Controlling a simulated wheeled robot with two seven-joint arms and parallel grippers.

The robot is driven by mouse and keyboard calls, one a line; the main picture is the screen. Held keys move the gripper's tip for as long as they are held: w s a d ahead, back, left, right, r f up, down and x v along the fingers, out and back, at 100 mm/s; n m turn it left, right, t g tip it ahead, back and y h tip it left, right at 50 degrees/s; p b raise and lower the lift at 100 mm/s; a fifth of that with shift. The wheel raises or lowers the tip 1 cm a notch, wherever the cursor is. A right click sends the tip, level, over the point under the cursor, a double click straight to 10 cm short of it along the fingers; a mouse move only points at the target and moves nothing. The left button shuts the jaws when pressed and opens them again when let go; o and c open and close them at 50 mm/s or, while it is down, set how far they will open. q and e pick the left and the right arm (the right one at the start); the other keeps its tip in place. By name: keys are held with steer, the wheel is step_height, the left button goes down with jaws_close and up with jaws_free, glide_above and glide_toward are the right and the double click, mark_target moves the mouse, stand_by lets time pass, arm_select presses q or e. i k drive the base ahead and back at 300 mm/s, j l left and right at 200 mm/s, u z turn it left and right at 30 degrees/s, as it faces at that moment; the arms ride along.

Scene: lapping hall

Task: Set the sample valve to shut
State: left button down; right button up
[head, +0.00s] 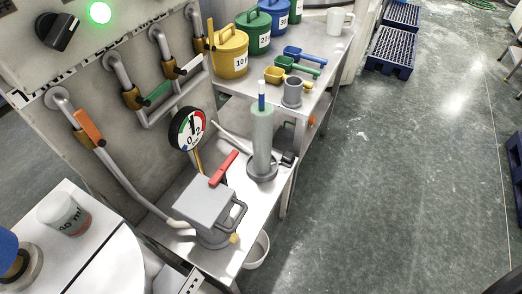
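Several brass valves with coloured lever handles sit on pipes on the grey cabinet front in the head view; no label shows which is the sample valve. The orange handle (89,127) lies roughly along its pipe, which leads down to a hose. The green handle (158,93) and the white handle (190,65) stand crosswise to their pipes. The yellow handle (211,36) lies roughly along its pipe. A red lever (223,168) also stands by a grey lidded vessel (205,203) on the low bench. Neither of my grippers is in view.
A dial gauge (187,129) and a pale green cylinder (262,135) stand near the vessel. A yellow bucket (228,54) and other buckets and scoops fill the shelf behind. A white cup (63,213) stands at the left. The floor (400,170) at right is clear.

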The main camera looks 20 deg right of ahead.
mark_target(210, 47)
steer(key=l+u, duration=1.3)
steer(key=k+l+u, duration=0.15)
steer(key=l+u, duration=0.3)
steer(key=k+l+u, duration=0.2)
steer(key=l+u, duration=0.25)
